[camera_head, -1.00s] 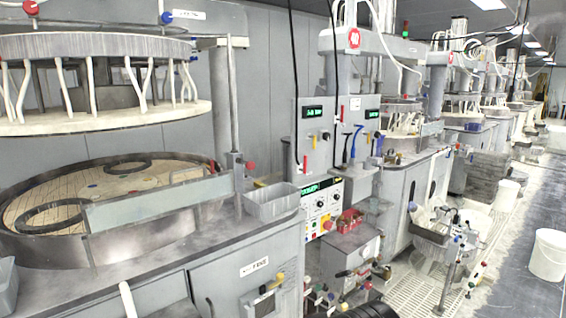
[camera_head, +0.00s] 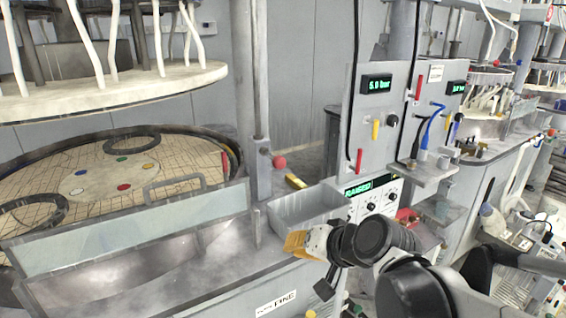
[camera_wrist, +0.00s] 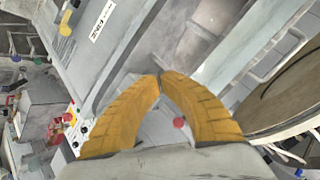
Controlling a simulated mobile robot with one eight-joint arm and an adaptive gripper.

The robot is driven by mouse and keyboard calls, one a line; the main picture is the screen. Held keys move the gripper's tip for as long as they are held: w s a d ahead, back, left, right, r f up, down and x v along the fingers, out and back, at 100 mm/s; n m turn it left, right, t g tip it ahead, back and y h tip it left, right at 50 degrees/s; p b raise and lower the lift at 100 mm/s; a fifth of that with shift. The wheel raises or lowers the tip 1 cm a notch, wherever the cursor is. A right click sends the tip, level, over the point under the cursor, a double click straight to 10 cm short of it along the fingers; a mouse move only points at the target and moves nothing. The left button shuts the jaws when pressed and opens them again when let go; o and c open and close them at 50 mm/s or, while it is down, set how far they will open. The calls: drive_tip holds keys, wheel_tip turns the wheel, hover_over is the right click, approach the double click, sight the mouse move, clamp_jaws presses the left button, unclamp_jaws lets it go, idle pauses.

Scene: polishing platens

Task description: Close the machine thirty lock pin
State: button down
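A red ball knob (camera_head: 279,162) sticks out from the grey post bracket (camera_head: 260,172) beside the nearest machine's platen. It may be the lock pin, but no marking confirms this. A red ball also shows between my fingers in the wrist view (camera_wrist: 179,123), beyond them and not held. My gripper (camera_head: 290,243) has yellow fingers and is in front of the grey tray, below and right of the knob, apart from it. In the wrist view the fingertips (camera_wrist: 160,77) meet with nothing between them.
A grey tray (camera_head: 305,208) sits on the machine's ledge. A clear splash panel with a handle (camera_head: 150,225) stands before the round platen (camera_head: 75,185). The raised upper plate (camera_head: 120,90) hangs above. A control panel (camera_head: 375,125) with gauges and valves stands to the right.

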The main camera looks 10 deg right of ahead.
drive_tip(key=w+d+r+m+t+y, duration=0.1)
drive_tip(key=w+m+t, duration=0.1)
drive_tip(key=w, duration=0.4)
drive_tip(key=w+d+r+m+t+y, duration=0.1)
drive_tip(key=w+d+m, duration=0.1)
drive_tip(key=w, duration=0.3)
drive_tip(key=m+t, duration=0.5)
drive_tip(key=m, duration=0.1)
approach(284, 167)
drive_tip(key=shift+h, duration=0.4)
drive_tip(key=b+x, duration=0.1)
drive_tip(key=x, duration=0.2)
drive_tip(key=b+x, duration=0.1)
drive_tip(key=x, duration=0.3)
drive_tip(key=shift+w+a+b, duration=0.2)
drive_tip(key=shift+a+b, duration=0.1)
drive_tip(key=shift+b, duration=0.1)
drive_tip(key=shift+w+a+r, duration=0.1)
drive_tip(key=shift+w, duration=0.25)
drive_tip(key=x, duration=0.5)
drive_tip(key=shift+w+a, duration=0.15)
drive_tip(key=shift+w, duration=0.2)
drive_tip(key=shift+s, duration=0.15)
